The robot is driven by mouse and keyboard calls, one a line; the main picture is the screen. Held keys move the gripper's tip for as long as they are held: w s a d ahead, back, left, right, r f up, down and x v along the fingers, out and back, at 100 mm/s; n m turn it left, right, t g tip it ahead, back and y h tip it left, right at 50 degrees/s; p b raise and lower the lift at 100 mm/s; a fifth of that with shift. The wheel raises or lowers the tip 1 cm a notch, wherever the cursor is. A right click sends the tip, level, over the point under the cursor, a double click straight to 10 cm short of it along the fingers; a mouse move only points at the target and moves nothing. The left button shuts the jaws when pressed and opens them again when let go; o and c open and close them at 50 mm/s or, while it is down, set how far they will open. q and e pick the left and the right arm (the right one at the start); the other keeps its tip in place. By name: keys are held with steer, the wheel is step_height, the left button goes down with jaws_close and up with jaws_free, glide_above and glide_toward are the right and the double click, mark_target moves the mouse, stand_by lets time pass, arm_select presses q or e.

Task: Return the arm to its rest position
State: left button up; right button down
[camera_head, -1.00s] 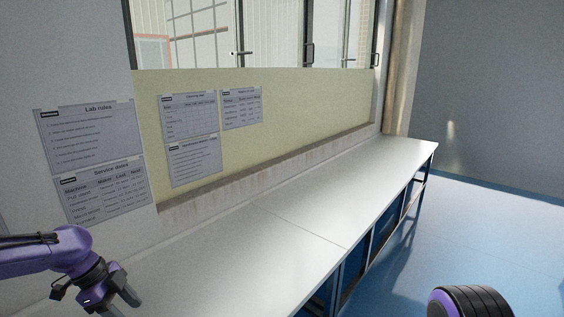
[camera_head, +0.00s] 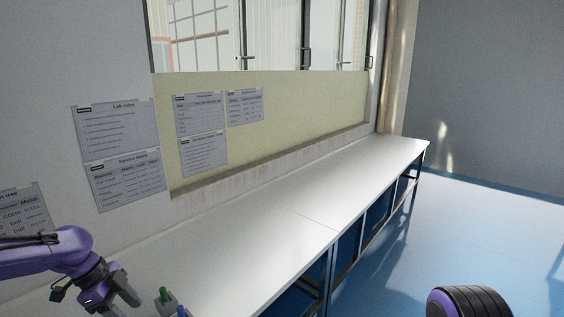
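My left arm comes in from the left, purple and black. My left gripper (camera_head: 119,300) is at the lower left, over the near end of the white bench (camera_head: 290,220). Its two fingers stand apart, with nothing seen between them, though the lower tip is close to the frame edge. My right gripper is not in view; a purple and black rounded part at the bottom right looks like my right arm.
A small green-topped item (camera_head: 165,297) and a blue-topped item (camera_head: 182,312) stand right of the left gripper. Paper notices (camera_head: 118,140) hang on the wall behind the bench. The bench's far part is bare. Blue floor (camera_head: 450,220) lies open to the right.

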arm_select(q)
steer(key=w+d+f+n+t, duration=0.25)
steer(key=w+n+t, duration=0.4)
steer(key=n, duration=0.55)
steer(key=s+d+f+n+y+b, duration=0.1)
steer(key=s+f+n+y+b, duration=0.1)
steer(key=f+n, duration=0.35)
steer(key=s+d+f+n+y+b, duration=0.2)
steer(key=s+f+n, duration=0.1)
steer(key=f, duration=0.6)
steer(key=s+f+n+g+y+b, duration=0.1)
steer(key=s+f+b, duration=0.1)
steer(key=s+f, duration=0.5)
steer(key=s+f+g+y+b, duration=0.1)
steer(key=s+f+b, duration=0.2)
steer(key=s+f, duration=0.4)
steer(key=s+f+n+g+y+b, duration=0.1)
steer(key=s+f, duration=0.6)
steer(key=s, duration=1)
steer(key=shift+f+n+g+y+b, duration=0.2)
steer(key=shift+n+g+y+b, duration=0.25)
steer(key=shift+b, duration=0.35)
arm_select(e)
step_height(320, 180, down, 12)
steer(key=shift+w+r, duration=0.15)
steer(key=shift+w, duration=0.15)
